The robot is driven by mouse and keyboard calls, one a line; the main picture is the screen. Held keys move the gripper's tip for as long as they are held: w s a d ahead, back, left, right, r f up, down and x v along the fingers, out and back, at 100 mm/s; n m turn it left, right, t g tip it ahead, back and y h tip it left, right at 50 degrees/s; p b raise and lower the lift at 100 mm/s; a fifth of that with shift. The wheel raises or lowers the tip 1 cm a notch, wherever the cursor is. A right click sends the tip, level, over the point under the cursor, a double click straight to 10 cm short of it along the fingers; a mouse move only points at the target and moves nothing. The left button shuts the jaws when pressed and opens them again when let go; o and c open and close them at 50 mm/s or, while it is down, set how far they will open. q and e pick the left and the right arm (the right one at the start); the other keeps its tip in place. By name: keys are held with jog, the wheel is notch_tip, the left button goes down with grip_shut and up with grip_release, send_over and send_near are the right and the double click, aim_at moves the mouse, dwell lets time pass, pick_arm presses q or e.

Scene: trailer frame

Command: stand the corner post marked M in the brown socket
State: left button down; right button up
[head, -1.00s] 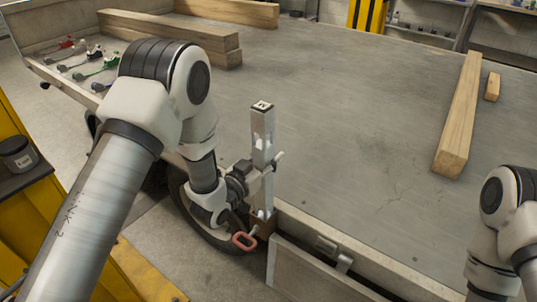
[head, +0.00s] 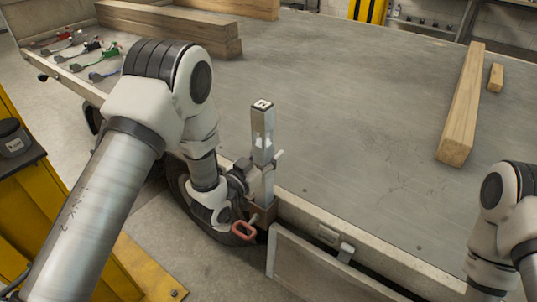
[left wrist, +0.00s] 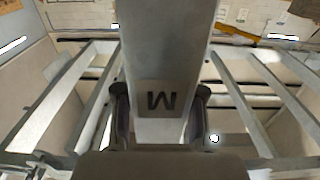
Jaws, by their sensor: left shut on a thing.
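The corner post marked M (head: 263,150) is a pale metal post standing about upright at the trailer's near edge. Its lower end is inside the brown socket (head: 262,217), whose walls hide how deep it goes. My left gripper (head: 259,182) is shut on the post's lower part, just above the socket. In the left wrist view the post (left wrist: 168,60) runs between the two fingers, with the letter M facing the camera. My right arm shows at the right edge, but its gripper is out of view.
A red-handled piece (head: 243,232) is beside the socket. A side panel (head: 315,270) and a latch (head: 345,252) are to its right. Timbers (head: 463,110) lie on the trailer bed (head: 340,100), whose middle is clear. Several coloured straps (head: 85,55) lie at the far left.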

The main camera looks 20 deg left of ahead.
pick_arm(q)
jog(key=c, duration=0.6)
grip_release()
